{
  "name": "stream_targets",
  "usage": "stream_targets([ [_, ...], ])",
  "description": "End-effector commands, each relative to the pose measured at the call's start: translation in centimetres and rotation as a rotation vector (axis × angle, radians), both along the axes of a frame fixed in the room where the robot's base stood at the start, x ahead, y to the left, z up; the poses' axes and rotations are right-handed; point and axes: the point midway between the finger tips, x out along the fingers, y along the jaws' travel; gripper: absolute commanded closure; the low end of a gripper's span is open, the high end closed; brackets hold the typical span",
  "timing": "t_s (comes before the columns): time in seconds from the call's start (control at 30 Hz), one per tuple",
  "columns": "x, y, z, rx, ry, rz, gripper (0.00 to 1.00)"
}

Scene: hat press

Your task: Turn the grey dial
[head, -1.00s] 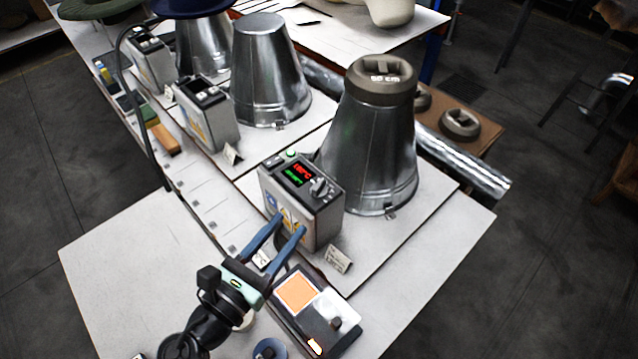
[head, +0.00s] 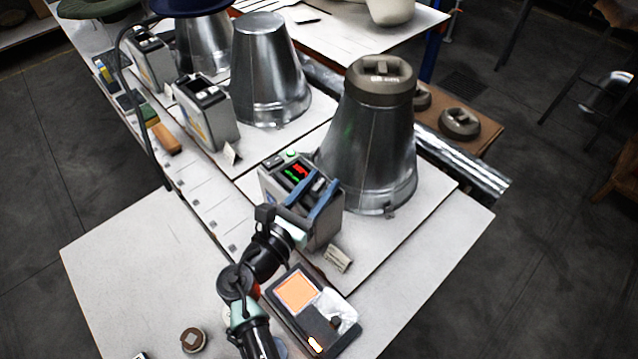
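The grey dial (head: 319,186) sits on the top panel of the grey control box (head: 322,226), beside the red and green digits of its display (head: 296,172). My gripper (head: 324,182) has its two blue fingers spread over this panel, one on each side of the dial. The fingers are apart, and I cannot tell whether either touches the dial. The fingers partly cover the dial and the panel around it.
A metal cone (head: 368,150) with a grey weight (head: 380,80) on top stands close behind the box. A device with an orange pad (head: 296,290) lies in front, near my arm. A small card (head: 337,258) stands by the box.

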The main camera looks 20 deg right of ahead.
Motion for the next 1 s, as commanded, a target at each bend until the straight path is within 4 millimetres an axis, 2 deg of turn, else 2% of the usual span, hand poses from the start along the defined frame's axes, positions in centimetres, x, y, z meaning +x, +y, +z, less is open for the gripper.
stream_targets([
  [0.03, -0.01, 0.02, 0.01, 0.000, 0.000, 0.000, 0.65],
  [0.23, -0.01, 0.03, 0.01, 0.000, 0.000, 0.000, 1.00],
  [0.63, 0.07, 0.12, -0.10, 0.001, -0.001, -0.044, 1.00],
  [1.0, 0.13, 0.15, -0.36, 0.002, -0.001, -0.278, 1.00],
])
